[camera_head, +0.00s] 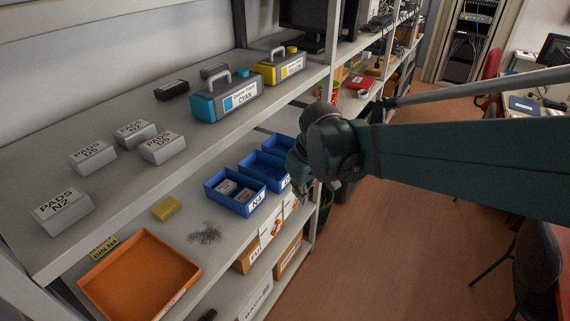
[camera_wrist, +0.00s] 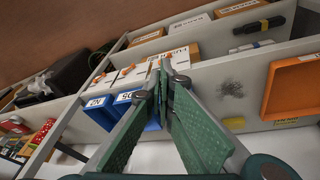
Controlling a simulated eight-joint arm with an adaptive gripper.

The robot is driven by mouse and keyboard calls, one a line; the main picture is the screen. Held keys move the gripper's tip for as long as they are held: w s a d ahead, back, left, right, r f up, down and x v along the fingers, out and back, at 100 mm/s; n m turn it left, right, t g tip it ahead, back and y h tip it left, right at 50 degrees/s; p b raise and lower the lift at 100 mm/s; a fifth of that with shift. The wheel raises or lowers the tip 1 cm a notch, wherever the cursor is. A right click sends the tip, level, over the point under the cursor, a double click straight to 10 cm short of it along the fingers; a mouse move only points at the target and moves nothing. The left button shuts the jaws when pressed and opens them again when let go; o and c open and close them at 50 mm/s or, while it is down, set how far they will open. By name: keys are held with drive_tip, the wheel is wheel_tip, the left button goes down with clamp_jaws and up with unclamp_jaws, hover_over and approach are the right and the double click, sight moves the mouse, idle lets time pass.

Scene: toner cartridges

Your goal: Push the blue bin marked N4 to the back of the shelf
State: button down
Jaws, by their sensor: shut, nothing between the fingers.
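The blue bin marked N4 (camera_head: 235,196) stands on the middle shelf in the head view, its label facing the aisle. It holds a few small dark boxes and stands near the shelf's front edge. My gripper (camera_head: 304,174) is to its right, beside the neighbouring blue bins, with its fingertips mostly hidden by my arm. In the wrist view my gripper (camera_wrist: 164,77) is shut, with nothing between the fingertips. There the fingers cover the area where N4 stands, so I cannot tell whether they touch it.
Blue bins (camera_head: 266,168) stand right of N4, the farther one partly behind my arm. Left are a dark debris patch (camera_head: 207,234), a yellow block (camera_head: 166,208) and an orange tray (camera_head: 136,278). The upper shelf (camera_head: 110,191) overhangs the back. The aisle floor (camera_head: 370,260) is clear.

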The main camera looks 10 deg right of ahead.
drive_tip(key=shift+s+d+r, duration=0.15)
drive_tip(key=shift+s+r, duration=0.1)
drive_tip(key=shift+s, duration=0.5)
drive_tip(key=w+a+f+m+t+y, duration=0.1)
drive_tip(key=w+f+m+y, duration=0.2)
drive_tip(key=m, duration=1.2)
drive_tip(key=w+f+m+t+y, duration=0.2)
drive_tip(key=w+f+m, duration=0.5)
drive_tip(key=m, duration=0.9)
wheel_tip(320, 180, down, 4)
drive_tip(key=shift+a+r+m+y+b, duration=0.3)
drive_tip(key=shift+a+y+b, duration=0.1)
drive_tip(key=shift+y, duration=0.2)
drive_tip(key=shift+w+f, duration=0.1)
